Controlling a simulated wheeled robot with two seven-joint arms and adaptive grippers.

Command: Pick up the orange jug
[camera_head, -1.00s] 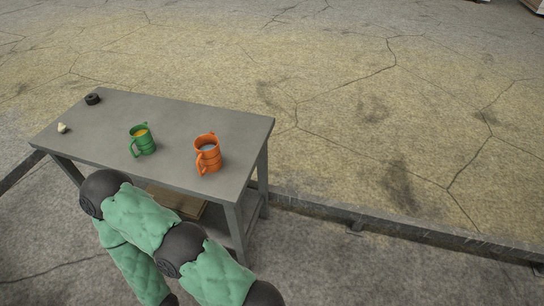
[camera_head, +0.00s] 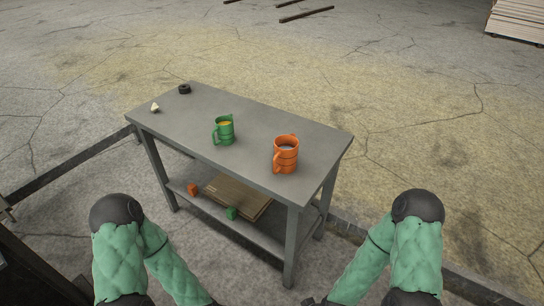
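The orange jug (camera_head: 286,154) stands upright on the right part of the grey table (camera_head: 180,116). Its handle is on its left side, and its open top shows a greyish inside. My two green-sleeved arms are low in the picture, left and right, in front of the table and well away from the orange jug. Both forearms run down out of the bottom edge, so neither gripper can be made out.
A black ring-shaped thing (camera_head: 184,89) and a small pale lump (camera_head: 155,107) lie on the table's left end. The lower shelf holds a flat brown board (camera_head: 238,196), an orange block (camera_head: 193,189) and a green block (camera_head: 232,213). Stacked boards (camera_head: 517,20) lie at the far right.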

